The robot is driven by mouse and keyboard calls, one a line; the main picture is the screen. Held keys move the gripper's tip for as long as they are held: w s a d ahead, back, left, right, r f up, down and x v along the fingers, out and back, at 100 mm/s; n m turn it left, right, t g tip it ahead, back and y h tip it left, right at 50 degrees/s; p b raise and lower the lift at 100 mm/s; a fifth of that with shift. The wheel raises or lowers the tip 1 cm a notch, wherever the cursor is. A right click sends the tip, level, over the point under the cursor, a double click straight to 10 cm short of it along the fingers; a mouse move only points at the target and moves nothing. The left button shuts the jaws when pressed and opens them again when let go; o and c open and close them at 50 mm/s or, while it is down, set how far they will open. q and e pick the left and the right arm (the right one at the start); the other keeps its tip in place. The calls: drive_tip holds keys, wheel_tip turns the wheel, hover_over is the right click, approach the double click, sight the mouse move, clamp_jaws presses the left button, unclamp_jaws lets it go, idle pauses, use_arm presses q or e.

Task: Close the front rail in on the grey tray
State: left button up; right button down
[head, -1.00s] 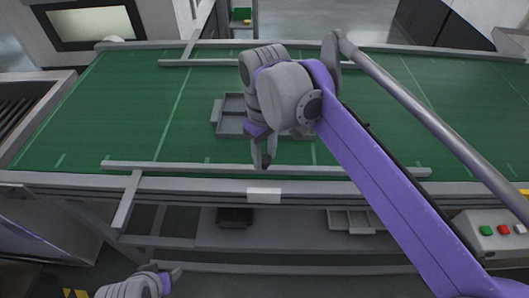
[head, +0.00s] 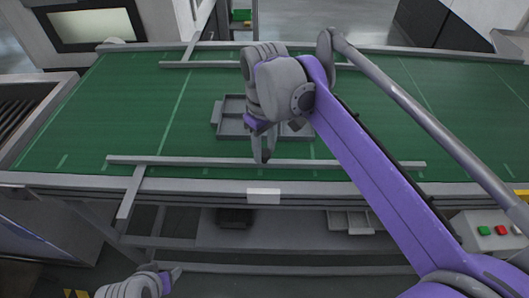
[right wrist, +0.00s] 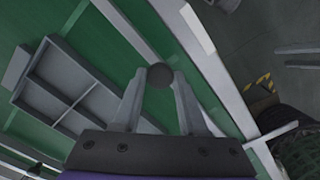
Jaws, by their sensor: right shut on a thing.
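The front rail (head: 340,163) is a long grey bar lying across the near side of the green belt, with a slanted grey support (head: 130,193) near its left end. The grey tray (head: 231,127), with compartments, lies on the belt behind the rail. A gap of green shows between them, also in the right wrist view, where the tray (right wrist: 35,87) is at left and the rail (right wrist: 128,32) crosses the top. My right gripper (head: 262,157) is shut on a dark round knob (right wrist: 159,76) at the rail. My arm hides part of the tray. My left gripper (head: 173,275) is at the bottom left, its fingers unclear.
A matching back rail (head: 200,64) runs along the belt's far side. A white plate (head: 263,196) sits on the front frame. Shelves with trays lie below. A button box (head: 492,230) stands at right. The belt (head: 110,110) is clear left of the tray.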

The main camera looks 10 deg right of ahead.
drive_tip(key=w, duration=0.2)
drive_tip(key=w+d+p, duration=0.1)
drive_tip(key=w, duration=0.2)
drive_tip(key=w+d+p, duration=0.1)
drive_tip(key=w, duration=0.1)
drive_tip(key=shift+w, duration=0.15)
drive_tip(key=shift+c, duration=2.3)
unclamp_jaws()
wheel_tip(320, 180, up, 11)
drive_tip(key=p, duration=0.1)
drive_tip(key=shift+f, duration=0.15)
